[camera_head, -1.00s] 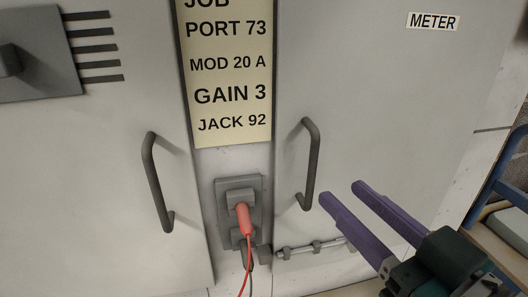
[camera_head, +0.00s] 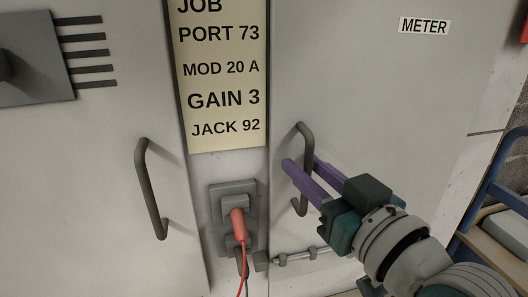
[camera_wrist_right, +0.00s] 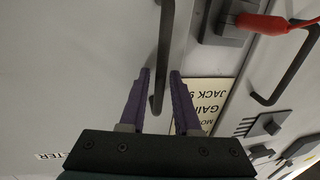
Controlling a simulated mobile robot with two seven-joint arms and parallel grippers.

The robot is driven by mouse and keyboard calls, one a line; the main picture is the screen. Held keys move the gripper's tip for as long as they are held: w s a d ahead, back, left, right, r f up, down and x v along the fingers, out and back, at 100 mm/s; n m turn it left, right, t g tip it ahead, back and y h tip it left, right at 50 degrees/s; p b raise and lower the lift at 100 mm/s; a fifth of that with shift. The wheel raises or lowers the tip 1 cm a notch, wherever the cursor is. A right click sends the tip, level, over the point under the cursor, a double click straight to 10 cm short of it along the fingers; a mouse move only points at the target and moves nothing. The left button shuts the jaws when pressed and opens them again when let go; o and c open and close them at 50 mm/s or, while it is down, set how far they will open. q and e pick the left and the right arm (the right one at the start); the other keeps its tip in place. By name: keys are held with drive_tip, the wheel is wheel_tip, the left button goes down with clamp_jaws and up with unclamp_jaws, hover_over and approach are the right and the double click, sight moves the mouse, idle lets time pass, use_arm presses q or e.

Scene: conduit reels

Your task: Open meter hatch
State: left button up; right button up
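The meter hatch (camera_head: 400,95) is the large pale grey door on the right in the head view, with a METER label (camera_head: 424,26) near its top. It looks closed. Its dark bar handle (camera_head: 300,132) stands upright near the hatch's left edge. My right gripper (camera_head: 302,163) is at the handle with its purple fingers on either side of the bar. In the right wrist view the handle (camera_wrist_right: 164,45) runs between the open fingers (camera_wrist_right: 160,78), with small gaps visible. My left gripper is not in view.
Left of the hatch are a job card (camera_head: 222,75) and a grey socket with a red plug (camera_head: 238,222) and hanging cable. A second door (camera_head: 90,190) has its own handle (camera_head: 148,190). A sliding bolt (camera_head: 300,258) sits below the hatch handle. A blue-framed rack (camera_head: 485,195) stands at right.

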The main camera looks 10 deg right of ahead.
clamp_jaws()
idle(1.1)
